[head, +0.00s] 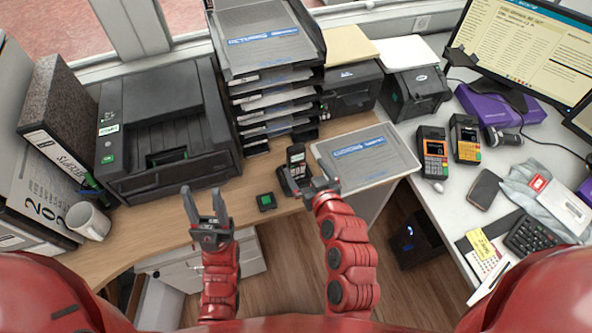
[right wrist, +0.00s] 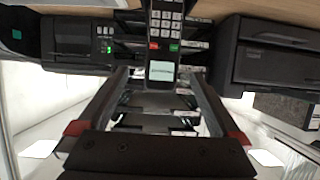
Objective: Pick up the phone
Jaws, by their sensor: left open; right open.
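A dark cordless phone (head: 297,158) with a keypad and small screen stands upright in its cradle (head: 289,186) near the desk's front edge. In the right wrist view the phone (right wrist: 165,30) shows its lit screen and keys, lined up between the two fingers. My right gripper (head: 321,186) is open and empty, just right of the phone and cradle; its fingers also show in the right wrist view (right wrist: 162,78). I cannot tell how far the phone reaches between them. My left gripper (head: 206,205) is open and empty at the desk's front edge, pointing toward the printer.
A small black box with a green top (head: 266,201) sits left of the cradle. A grey document tray (head: 366,156) lies close on its right, a stack of trays (head: 273,100) behind. A printer (head: 165,135) and mug (head: 88,220) are left. A smartphone (head: 485,189) lies on the right counter.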

